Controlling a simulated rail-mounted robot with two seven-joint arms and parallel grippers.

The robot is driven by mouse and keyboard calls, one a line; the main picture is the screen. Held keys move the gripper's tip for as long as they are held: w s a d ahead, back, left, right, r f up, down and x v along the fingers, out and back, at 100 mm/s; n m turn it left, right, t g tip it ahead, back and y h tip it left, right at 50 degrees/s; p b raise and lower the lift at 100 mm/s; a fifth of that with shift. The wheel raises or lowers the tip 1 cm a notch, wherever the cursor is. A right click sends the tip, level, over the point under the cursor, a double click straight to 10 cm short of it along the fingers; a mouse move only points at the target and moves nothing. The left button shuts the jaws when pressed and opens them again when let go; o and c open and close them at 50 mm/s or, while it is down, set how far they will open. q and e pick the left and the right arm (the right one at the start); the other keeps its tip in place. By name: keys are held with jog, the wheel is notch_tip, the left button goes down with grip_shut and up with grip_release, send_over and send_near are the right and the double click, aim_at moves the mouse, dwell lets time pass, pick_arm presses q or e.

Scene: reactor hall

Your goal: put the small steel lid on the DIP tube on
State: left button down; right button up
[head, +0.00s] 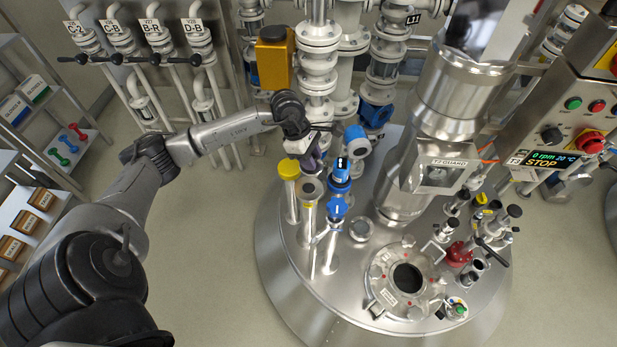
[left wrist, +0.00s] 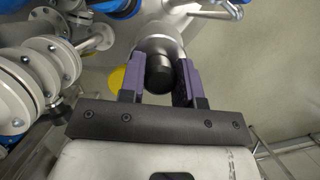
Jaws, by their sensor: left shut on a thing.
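My left gripper (head: 313,162) is above the row of upright tubes on the vessel top. In the left wrist view its purple fingers (left wrist: 160,80) are shut on a black knob (left wrist: 159,72), with round steel (left wrist: 160,43) beyond it that looks like the small steel lid. In the head view the gripper mostly hides the held lid. A tube with a grey, dark-centred top (head: 311,188) stands just below the gripper, right of the yellow-capped tube (head: 288,170). I cannot read a DIP label or tell whether lid and tube touch. My right gripper is not in view.
Blue-topped fittings (head: 340,175) stand close to the gripper on its right. White pipes and valves (head: 318,60) rise behind. The yellow cap also shows in the left wrist view (left wrist: 117,77). The manhole (head: 405,278) and guarded column (head: 440,130) lie to the right.

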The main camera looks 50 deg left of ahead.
pick_arm(q)
jog(key=shift+s+m+p, duration=0.35)
jog(key=shift+s+m, duration=0.05)
send_over(313, 190)
jog(key=a, duration=0.1)
jog(key=f, duration=0.5)
jog(key=shift+s+a+f, duration=0.15)
jog(key=shift+s+f, duration=0.2)
jog(key=shift+f+b, duration=0.45)
jog(key=shift+f, duration=1.6)
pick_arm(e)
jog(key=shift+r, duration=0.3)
pick_arm(q)
jog(key=shift+f, duration=0.15)
jog(key=c, duration=0.8)
grip_release()
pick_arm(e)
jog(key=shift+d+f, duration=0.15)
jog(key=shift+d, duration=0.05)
